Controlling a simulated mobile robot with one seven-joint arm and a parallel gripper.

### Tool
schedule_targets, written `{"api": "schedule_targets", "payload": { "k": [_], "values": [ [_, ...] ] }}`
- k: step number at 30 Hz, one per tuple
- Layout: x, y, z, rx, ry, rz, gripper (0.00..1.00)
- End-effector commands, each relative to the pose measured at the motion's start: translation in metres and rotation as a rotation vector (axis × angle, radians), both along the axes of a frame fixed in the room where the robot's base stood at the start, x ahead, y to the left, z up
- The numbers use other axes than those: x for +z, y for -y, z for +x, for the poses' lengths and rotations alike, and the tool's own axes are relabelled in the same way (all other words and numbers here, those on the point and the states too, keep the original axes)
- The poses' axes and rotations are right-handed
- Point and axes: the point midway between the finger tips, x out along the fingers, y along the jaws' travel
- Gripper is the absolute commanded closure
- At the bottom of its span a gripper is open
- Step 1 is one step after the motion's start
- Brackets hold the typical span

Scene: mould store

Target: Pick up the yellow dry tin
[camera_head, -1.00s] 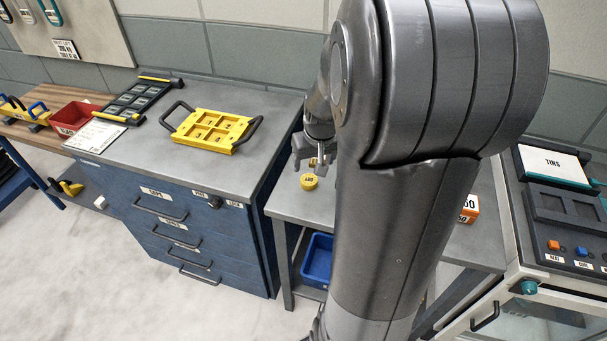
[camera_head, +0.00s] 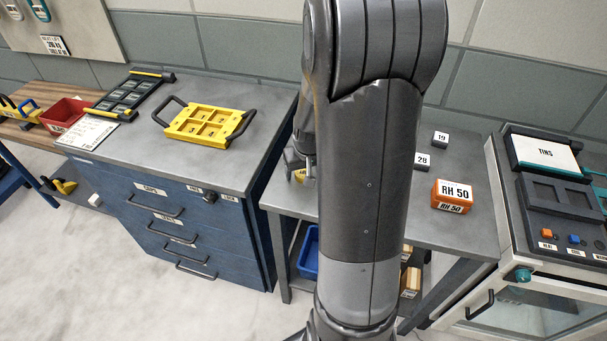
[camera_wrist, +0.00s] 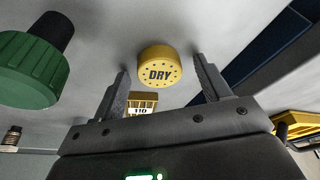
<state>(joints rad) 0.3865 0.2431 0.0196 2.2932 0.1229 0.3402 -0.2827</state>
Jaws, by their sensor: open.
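The yellow dry tin (camera_wrist: 160,66) is a round yellow tin with "DRY" on its lid, standing on the grey bench top. In the wrist view my gripper (camera_wrist: 161,73) is open, with one finger on each side of the tin around its near edge. I cannot tell whether either finger touches it.
A green-and-black knobbed object (camera_wrist: 28,68) and a yellow block marked 110 (camera_wrist: 142,100) are close to the tin. An orange RH 50 box (camera_head: 453,196) and small blocks 28 (camera_head: 422,161) and 19 (camera_head: 440,138) stand right. A yellow tray (camera_head: 205,127) lies on the blue cabinet.

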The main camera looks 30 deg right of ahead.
Motion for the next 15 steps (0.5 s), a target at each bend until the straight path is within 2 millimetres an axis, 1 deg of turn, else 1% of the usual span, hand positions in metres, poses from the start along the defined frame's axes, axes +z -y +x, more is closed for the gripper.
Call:
{"api": "schedule_targets", "payload": {
  "k": [3, 15],
  "values": [
    [0.0003, 0.0000, 0.0000, 0.000, 0.000, 0.000, 0.30],
    [0.0005, 0.0001, -0.0002, 0.000, 0.000, 0.000, 0.63]
  ]
}}
